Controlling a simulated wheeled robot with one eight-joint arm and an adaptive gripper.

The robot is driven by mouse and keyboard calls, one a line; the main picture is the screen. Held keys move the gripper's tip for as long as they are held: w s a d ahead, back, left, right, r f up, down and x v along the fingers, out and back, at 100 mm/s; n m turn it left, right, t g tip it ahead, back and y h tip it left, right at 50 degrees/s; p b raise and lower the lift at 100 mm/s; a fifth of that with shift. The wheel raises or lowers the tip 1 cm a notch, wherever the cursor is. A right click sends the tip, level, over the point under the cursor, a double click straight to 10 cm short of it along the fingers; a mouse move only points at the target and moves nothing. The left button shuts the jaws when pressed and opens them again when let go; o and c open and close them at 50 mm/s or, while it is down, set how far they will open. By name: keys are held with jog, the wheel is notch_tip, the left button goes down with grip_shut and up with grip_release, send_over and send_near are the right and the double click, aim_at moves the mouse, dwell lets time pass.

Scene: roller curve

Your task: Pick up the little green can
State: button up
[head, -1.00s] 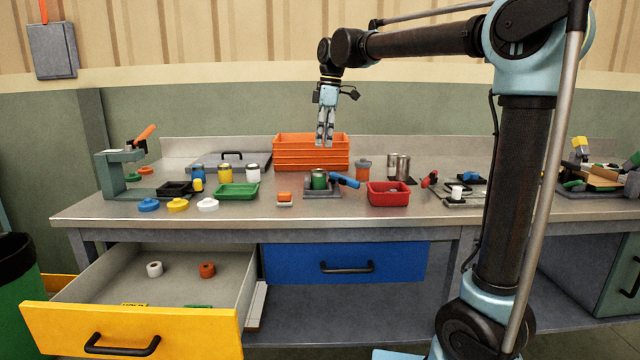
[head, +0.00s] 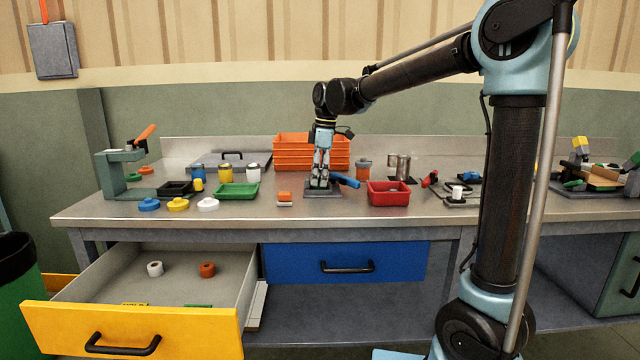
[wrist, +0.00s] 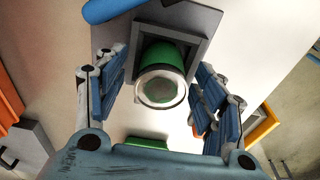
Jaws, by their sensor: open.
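The little green can (wrist: 164,74) stands in a grey square fixture (wrist: 206,26) in the wrist view, its pale round top facing the camera. My gripper (wrist: 162,105) is open, with one finger on each side of the can and gaps between. In the head view my gripper (head: 319,185) points down over the fixture (head: 337,192) and hides most of the can. A blue handle (head: 346,181) sticks out at the fixture's right side.
An orange crate (head: 312,140) stands behind my gripper. A red bin (head: 388,200) is to the right and a green tray (head: 236,191) to the left. A small orange-topped block (head: 284,199) lies at front left. An orange-lidded jar (head: 363,168) stands at back right.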

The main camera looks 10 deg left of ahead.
jog(key=shift+f, duration=0.3)
jog(key=shift+c, duration=0.5)
jog(key=c, duration=1.1)
jog(key=shift+c, duration=0.2)
